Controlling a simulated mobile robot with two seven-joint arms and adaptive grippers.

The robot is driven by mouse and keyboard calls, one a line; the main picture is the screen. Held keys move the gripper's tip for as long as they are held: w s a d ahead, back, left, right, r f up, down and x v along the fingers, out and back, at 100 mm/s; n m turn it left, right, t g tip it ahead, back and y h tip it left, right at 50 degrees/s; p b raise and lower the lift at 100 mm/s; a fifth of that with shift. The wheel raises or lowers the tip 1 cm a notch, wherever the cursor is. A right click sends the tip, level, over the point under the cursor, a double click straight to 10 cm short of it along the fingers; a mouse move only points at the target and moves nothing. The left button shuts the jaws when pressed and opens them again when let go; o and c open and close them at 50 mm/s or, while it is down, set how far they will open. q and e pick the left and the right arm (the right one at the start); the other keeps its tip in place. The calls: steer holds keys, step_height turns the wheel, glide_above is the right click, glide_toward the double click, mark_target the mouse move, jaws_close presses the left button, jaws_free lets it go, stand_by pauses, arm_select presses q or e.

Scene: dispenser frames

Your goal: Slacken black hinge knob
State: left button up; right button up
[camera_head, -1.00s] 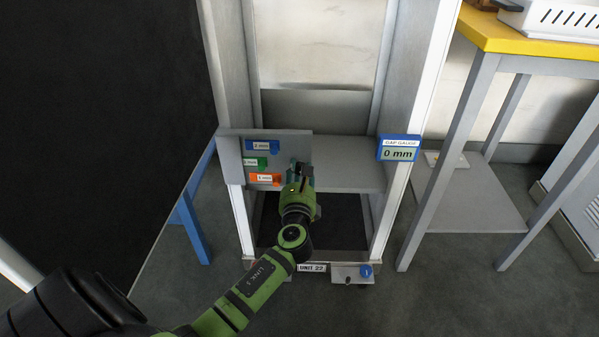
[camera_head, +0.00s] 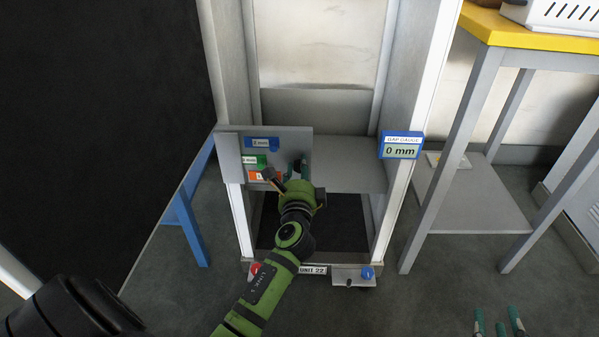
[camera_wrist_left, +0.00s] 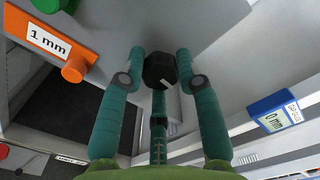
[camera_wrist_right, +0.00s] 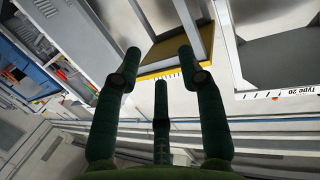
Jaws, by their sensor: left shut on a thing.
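The black hinge knob (camera_wrist_left: 160,70), a dark faceted knob with a white mark, shows in the left wrist view. It sits on the grey hinged plate (camera_head: 236,170) at the frame's left post. My left gripper (camera_wrist_left: 161,82) has its fingers on either side of the knob and is shut on it. In the head view my left gripper (camera_head: 298,170) is at the plate's right part, and its arm hides the knob there. My right gripper (camera_head: 498,318) is at the bottom right of the head view. Its fingers (camera_wrist_right: 161,76) are apart and empty.
The gap gauge (camera_head: 402,145) on the right post reads 0 mm. The plate bears blue (camera_head: 262,143), green (camera_head: 252,160) and orange (camera_wrist_left: 52,42) tags; the orange one reads 1 mm. A blue knob (camera_head: 367,272) is low right. A yellow-topped table (camera_head: 530,40) stands right.

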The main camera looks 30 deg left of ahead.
arm_select(q)
steer(key=shift+d+f+n+b, duration=0.15)
steer(key=shift+n+b, duration=0.2)
steer(key=shift+n, duration=1.35)
arm_select(e)
steer(key=shift+s+a+r+n+t+y, duration=0.15)
steer(key=shift+a+r+t+y, duration=0.3)
steer(key=shift+r, duration=0.5)
steer(key=shift+w+a+r+n+t+y, duration=0.1)
steer(key=shift+r+t+y, duration=0.1)
steer(key=shift+r+t, duration=0.55)
steer(key=shift+s+a+r+n+t+y, duration=0.15)
steer(key=shift+a+r+t+y, duration=0.2)
steer(key=shift+r, duration=0.8)
arm_select(q)
steer(key=o, duration=1.2)
steer(key=shift+c, duration=0.2)
arm_select(e)
steer(key=shift+d, duration=0.1)
arm_select(q)
steer(key=v, duration=1.2)
